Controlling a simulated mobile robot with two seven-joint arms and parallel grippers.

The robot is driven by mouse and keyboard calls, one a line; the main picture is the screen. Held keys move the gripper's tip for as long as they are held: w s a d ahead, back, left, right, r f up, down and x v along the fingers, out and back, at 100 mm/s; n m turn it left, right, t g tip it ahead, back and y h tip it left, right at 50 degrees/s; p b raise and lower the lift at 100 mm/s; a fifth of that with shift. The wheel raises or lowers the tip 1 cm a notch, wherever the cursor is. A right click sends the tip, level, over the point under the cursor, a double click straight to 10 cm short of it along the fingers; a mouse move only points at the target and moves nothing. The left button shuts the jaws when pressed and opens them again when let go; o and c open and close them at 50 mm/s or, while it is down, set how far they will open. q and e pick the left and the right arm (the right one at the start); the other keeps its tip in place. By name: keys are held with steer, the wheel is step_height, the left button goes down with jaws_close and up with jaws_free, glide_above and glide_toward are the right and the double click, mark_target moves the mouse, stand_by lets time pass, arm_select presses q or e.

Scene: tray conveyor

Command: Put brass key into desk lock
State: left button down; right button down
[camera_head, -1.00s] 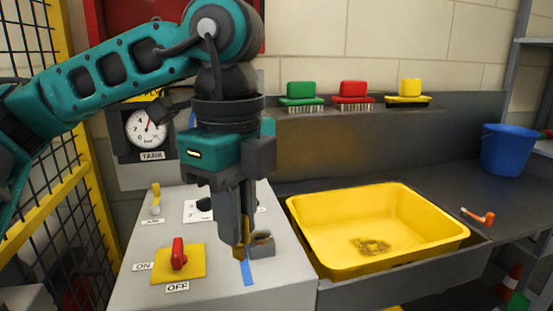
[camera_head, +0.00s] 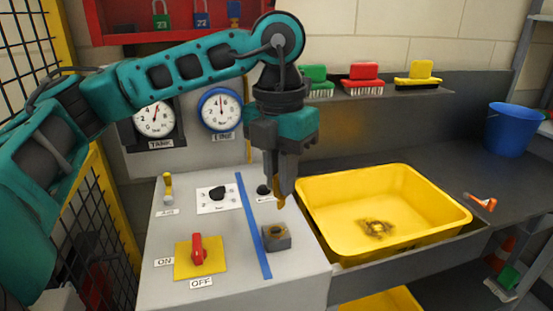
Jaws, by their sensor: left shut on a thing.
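My left gripper (camera_head: 283,192) hangs pointing down over the right side of the grey control desk (camera_head: 225,278). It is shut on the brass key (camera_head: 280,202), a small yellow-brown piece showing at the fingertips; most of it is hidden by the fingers. The desk lock (camera_head: 277,241) appears as a small grey block with a dark, brassy round opening on top. The key is above and behind that block in the picture, apart from it. My right gripper is not in view.
A red switch (camera_head: 197,250) on a yellow plate, a black knob (camera_head: 217,193) and a small brass lever (camera_head: 168,187) stand on the desk. A blue stripe (camera_head: 253,228) runs left of the lock. A yellow basin (camera_head: 340,240) lies to the right. Gauges (camera_head: 220,110) hang behind.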

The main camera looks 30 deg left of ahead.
arm_select(q)
steer(key=m, duration=0.2)
steer(key=w+a+m+p, duration=0.1)
steer(key=m, duration=0.2)
steer(key=w+a+f+m, duration=0.1)
steer(key=m, duration=0.1)
steer(key=shift+w+a+f+m+p, duration=0.1)
steer(key=shift+w+a+m+p, duration=0.05)
steer(key=shift+m+p, duration=0.15)
steer(key=shift+f, duration=0.1)
steer(key=shift+f+b, duration=2.45)
steer(key=shift+f, duration=0.4)
steer(key=shift+f+b, duration=0.15)
steer(key=shift+b, duration=0.2)
steer(key=shift+f, duration=0.35)
steer(key=shift+f+b, duration=1.2)
steer(key=shift+b, duration=0.1)
steer(key=c, duration=1.1)
jaws_free()
